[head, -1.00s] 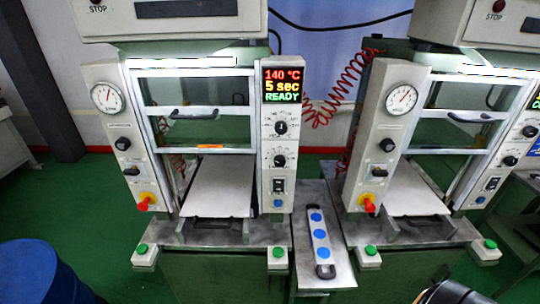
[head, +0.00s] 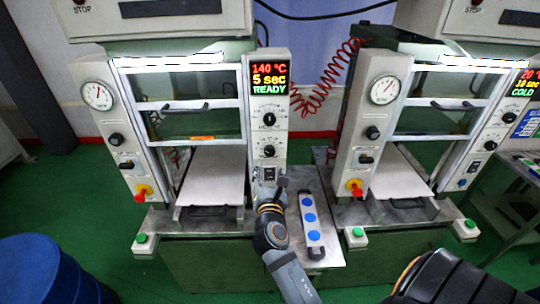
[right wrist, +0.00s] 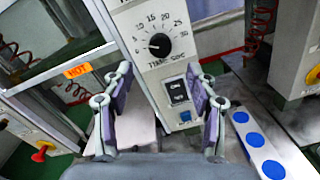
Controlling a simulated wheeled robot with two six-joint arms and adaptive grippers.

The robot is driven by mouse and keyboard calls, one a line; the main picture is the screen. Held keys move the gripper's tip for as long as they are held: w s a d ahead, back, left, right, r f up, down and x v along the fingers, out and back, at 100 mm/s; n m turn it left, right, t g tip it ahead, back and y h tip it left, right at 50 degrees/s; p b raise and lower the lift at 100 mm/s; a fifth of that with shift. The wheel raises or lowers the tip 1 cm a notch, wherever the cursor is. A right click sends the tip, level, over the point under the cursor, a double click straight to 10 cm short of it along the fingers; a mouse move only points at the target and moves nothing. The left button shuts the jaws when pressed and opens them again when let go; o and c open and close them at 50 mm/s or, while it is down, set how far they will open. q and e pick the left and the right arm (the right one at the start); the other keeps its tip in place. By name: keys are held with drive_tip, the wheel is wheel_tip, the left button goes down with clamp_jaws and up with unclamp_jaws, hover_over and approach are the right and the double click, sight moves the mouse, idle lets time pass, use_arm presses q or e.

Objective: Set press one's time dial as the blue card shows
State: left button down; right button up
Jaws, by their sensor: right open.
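Press one (head: 198,120) is the left press; its display (head: 269,78) reads 140 °C, 5 sec, READY. Its time dial (head: 269,151) is the lower black knob on the right-hand panel. My left gripper is out of view.
A rocker switch (right wrist: 177,91) and a blue button (right wrist: 185,116) sit below the dial. A strip with blue round buttons (head: 309,219) lies on the shelf to the right. The second press (head: 420,130) stands further right. A blue drum (head: 45,272) is at lower left.

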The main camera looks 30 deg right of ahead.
sight(270, 153)
drive_tip(key=b+x, duration=0.1)
drive_tip(key=x, duration=0.7)
drive_tip(key=shift+w+d+f, duration=0.1)
drive_tip(key=shift+w+d, duration=0.2)
drive_tip(key=shift+w, duration=0.15)
drive_tip(key=c, duration=1.1)
drive_tip(key=shift+c, duration=0.2)
